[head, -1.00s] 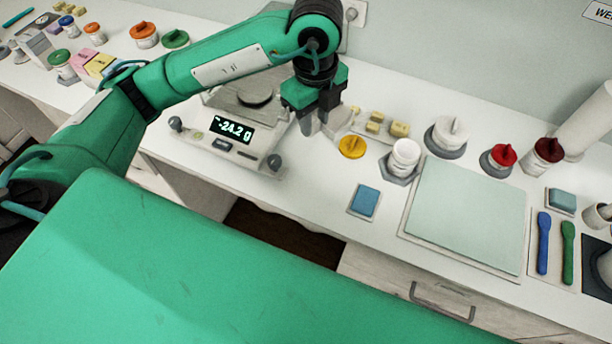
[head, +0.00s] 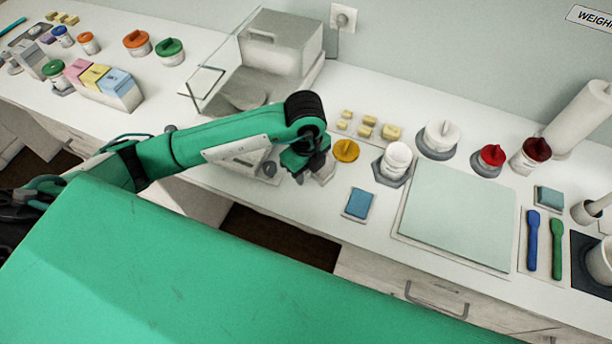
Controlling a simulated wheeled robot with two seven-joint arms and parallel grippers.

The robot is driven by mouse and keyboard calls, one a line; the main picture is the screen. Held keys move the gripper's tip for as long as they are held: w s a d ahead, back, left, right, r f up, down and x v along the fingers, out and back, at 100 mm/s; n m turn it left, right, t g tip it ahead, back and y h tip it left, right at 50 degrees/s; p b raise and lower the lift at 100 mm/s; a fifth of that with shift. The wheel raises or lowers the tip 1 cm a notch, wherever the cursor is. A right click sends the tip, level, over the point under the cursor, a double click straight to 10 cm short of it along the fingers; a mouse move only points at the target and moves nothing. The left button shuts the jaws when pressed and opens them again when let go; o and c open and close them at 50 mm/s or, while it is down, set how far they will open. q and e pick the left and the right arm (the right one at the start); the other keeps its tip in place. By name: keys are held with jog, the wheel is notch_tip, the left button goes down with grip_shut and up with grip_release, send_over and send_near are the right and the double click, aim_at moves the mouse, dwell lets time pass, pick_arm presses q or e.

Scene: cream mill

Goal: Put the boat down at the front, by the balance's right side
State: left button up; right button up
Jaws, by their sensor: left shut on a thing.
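My left gripper (head: 318,172) points down low over the bench, just to the right of the balance's front right corner. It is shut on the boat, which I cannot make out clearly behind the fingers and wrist. Whether the boat touches the bench I cannot tell. My right gripper is not in view.
A yellow lid (head: 346,150) lies close to the right of the gripper, with a white jar (head: 397,158) beyond it. A blue pad (head: 359,203) lies to the front right. Small yellow blocks (head: 367,128) stand behind. The bench's front edge is near.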

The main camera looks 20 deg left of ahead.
aim_at(306, 181)
pick_arm(q)
notch_tip(306, 181, down, 4)
jog(key=shift+r+p, duration=0.2)
jog(key=shift+p, duration=0.25)
jog(key=shift+f, duration=0.2)
jog(key=shift+f, duration=0.1)
jog(key=shift+f, duration=0.15)
jog(key=o, duration=0.9)
